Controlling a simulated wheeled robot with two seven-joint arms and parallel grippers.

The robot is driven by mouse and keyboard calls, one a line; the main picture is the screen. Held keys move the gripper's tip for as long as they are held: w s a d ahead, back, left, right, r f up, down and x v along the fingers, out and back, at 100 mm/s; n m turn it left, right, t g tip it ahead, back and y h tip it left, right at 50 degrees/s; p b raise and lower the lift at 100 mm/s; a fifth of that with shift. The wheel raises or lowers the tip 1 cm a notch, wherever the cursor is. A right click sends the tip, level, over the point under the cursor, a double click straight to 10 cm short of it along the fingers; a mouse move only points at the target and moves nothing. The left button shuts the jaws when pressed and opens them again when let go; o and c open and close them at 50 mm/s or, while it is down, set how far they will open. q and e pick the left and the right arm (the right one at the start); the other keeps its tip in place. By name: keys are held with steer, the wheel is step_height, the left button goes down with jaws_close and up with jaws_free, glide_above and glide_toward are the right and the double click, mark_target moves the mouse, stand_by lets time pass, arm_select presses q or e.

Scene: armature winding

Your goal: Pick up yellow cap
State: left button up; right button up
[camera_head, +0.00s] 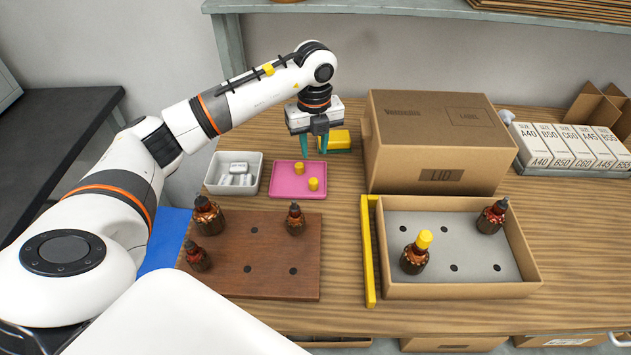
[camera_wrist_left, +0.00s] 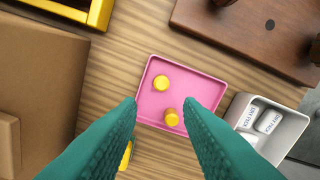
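Two yellow caps stand apart on a pink tray (camera_head: 279,192). In the left wrist view one cap (camera_wrist_left: 172,117) is close to the fingertips and the other cap (camera_wrist_left: 161,83) is farther off. My left gripper (camera_head: 314,148) hangs above the tray's back edge, its green fingers (camera_wrist_left: 165,108) apart and nothing between them. My right gripper is not in view.
A white bin (camera_head: 212,177) with white packs stands left of the tray. A closed cardboard box (camera_head: 440,140) stands close on the right. A yellow object (camera_head: 336,141) lies behind the gripper.

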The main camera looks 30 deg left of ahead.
arm_select(q)
glide_above(313, 180)
step_height(313, 180, down, 5)
steer(key=shift+w+d+f+p, duration=0.1)
steer(key=shift+w+p, duration=0.05)
steer(key=shift+p, duration=0.25)
step_height(313, 180, down, 5)
steer(key=shift+r+p, duration=0.1)
steer(key=shift+p, duration=0.5)
steer(key=shift+f, duration=0.4)
steer(key=shift+c, duration=0.2)
jaws_close()
